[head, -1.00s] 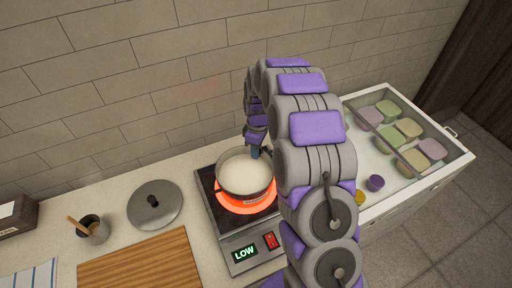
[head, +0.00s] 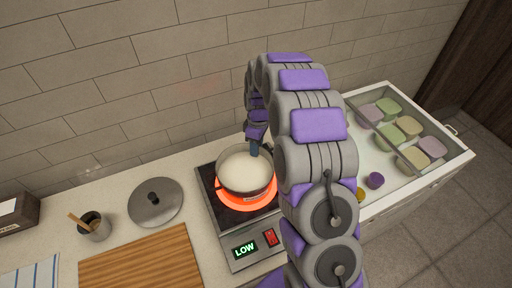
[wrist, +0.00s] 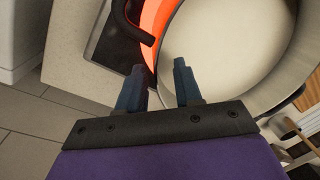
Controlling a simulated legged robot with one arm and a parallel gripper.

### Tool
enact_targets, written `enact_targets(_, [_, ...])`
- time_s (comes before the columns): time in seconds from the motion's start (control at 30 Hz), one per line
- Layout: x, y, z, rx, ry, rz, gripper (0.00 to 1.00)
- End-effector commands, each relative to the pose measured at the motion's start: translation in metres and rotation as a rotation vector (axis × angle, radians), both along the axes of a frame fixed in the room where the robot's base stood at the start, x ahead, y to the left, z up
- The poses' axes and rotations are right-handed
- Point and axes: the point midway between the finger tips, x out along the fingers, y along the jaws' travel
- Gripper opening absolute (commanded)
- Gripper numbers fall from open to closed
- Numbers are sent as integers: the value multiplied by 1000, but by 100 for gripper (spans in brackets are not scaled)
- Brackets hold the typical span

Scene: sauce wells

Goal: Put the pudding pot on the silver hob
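The pudding pot (head: 258,184), a round pan with pale, creamy contents, stands on the silver hob (head: 220,240). The ring under it glows orange-red and the hob display reads LOW. My gripper (head: 254,150) is at the pot's back right rim, pointing down. In the wrist view my gripper (wrist: 159,67) has its two dark fingers apart, with nothing seen held between them. The pot's rim (wrist: 163,88) passes close to the fingers; I cannot tell whether they touch it. A black handle (wrist: 130,22) of the pot lies beyond the left finger.
A grey lid (head: 155,203), a wooden board (head: 140,262) and a cup with a wooden utensil (head: 94,227) are on the counter to the left. A white chest (head: 385,178) with several coloured tubs stands at right. The tiled wall is behind.

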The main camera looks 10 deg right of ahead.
Motion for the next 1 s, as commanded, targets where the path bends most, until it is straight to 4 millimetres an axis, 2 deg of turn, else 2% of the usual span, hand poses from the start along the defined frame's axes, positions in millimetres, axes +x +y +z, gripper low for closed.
enact_targets(0.3, [8, -4, 66, 0, -9, -1, 34])
enact_targets(0.5, [10, -6, 96, 0, -6, 0, 34])
enact_targets(0.63, [11, -6, 106, 0, -4, 0, 34])
enact_targets(0.83, [10, -6, 110, 0, -1, -2, 34])
enact_targets(1.0, [-5, -4, 122, -2, 4, -37, 34])
